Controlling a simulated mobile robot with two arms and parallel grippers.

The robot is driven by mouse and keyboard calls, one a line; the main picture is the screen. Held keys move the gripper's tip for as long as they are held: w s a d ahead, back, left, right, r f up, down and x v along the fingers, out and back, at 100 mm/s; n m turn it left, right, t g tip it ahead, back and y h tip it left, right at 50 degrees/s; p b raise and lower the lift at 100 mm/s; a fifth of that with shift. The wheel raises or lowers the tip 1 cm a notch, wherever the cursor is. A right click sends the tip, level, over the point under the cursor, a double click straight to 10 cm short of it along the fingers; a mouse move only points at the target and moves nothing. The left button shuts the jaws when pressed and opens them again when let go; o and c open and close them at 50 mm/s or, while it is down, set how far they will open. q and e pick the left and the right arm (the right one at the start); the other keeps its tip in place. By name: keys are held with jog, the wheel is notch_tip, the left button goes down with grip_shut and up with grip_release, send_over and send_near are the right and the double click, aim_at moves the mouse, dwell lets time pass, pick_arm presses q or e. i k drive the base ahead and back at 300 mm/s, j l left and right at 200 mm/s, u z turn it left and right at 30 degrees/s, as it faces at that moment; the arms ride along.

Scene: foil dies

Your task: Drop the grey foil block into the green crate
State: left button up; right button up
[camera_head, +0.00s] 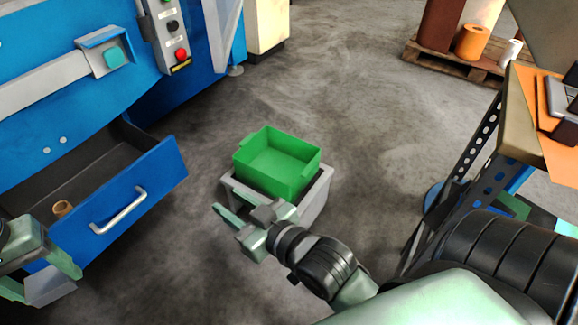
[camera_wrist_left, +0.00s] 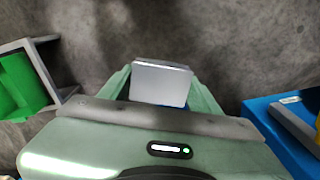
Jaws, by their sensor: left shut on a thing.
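The grey foil block (camera_wrist_left: 160,83) is held between the two pale green fingers of my left gripper (camera_wrist_left: 160,90) in the left wrist view. In the head view my left gripper (camera_head: 45,275) is at the lower left, in front of the blue drawer, with the block (camera_head: 50,287) between its fingers. The green crate (camera_head: 302,178) stands on a low grey stand, to the right of my left gripper and apart from it. Its visible inside looks empty. My right gripper (camera_head: 245,214) is just in front of the crate, its fingers apart and nothing seen between them.
An open blue drawer (camera_head: 160,180) with a small brown roll (camera_head: 63,208) in it sticks out of the blue machine (camera_head: 60,60). The grey stand (camera_head: 318,197) holds the crate. A shelf unit (camera_head: 485,140) stands at the right. Bare floor (camera_head: 370,110) lies behind the crate.

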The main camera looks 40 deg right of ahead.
aim_at(273, 172)
jog(key=i+j+z, duration=0.1)
jog(key=z, duration=0.4)
jog(key=j+z, duration=0.1)
jog(key=z, duration=0.4)
jog(key=i+j+z, duration=0.1)
jog(key=z, duration=0.4)
